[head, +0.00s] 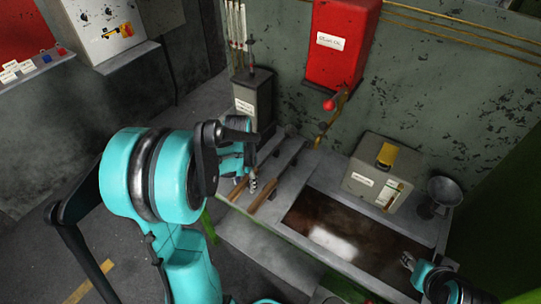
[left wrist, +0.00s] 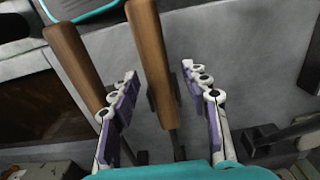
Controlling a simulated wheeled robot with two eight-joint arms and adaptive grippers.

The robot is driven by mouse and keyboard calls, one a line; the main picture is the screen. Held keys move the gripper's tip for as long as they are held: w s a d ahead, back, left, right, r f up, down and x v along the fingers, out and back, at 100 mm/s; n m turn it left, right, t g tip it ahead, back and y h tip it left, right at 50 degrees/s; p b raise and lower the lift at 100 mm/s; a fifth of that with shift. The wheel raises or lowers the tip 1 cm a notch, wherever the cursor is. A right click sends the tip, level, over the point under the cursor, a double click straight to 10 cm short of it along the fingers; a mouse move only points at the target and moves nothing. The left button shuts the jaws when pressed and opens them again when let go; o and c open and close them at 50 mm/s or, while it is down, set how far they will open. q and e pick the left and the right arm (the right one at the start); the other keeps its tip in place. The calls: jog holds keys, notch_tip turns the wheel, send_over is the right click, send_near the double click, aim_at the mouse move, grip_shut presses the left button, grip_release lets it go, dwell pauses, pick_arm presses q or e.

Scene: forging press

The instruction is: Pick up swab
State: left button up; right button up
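Two long wooden handles lie side by side on the grey rack at the left end of the bench. The nearer-centre handle (left wrist: 150,50) and the other handle (left wrist: 75,62) both show in the left wrist view; in the head view they are brown bars (head: 236,187) (head: 266,196). I cannot tell which is the swab, and no swab head is clear. My left gripper (head: 247,186) is just above the handles. In the left wrist view its fingers (left wrist: 159,76) are apart, on either side of the nearer-centre handle, with gaps showing. My right gripper (head: 408,261) is at the lower right, its opening unclear.
A dark liquid-filled trough (head: 345,232) takes up the bench middle. A grey box with a yellow top part (head: 384,172) and a small bowl (head: 445,190) stand behind it. A grey canister (head: 254,98) stands behind the rack. A red wall box (head: 341,45) hangs above.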

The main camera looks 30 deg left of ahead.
pick_arm(q)
grip_shut()
jog(key=shift+s+r+p, duration=0.15)
jog(key=shift+r+p, duration=0.25)
jog(key=shift+r, duration=0.1)
notch_tip(320, 180, up, 6)
jog(key=p, duration=0.2)
jog(key=shift+r+p, duration=0.25)
jog(key=shift+p, duration=0.15)
jog(key=s+a+p, duration=0.1)
jog(key=s+p, duration=0.2)
jog(key=s, duration=1.6)
jog(key=shift+s+a+f, duration=0.25)
jog(key=shift+s+a, duration=0.1)
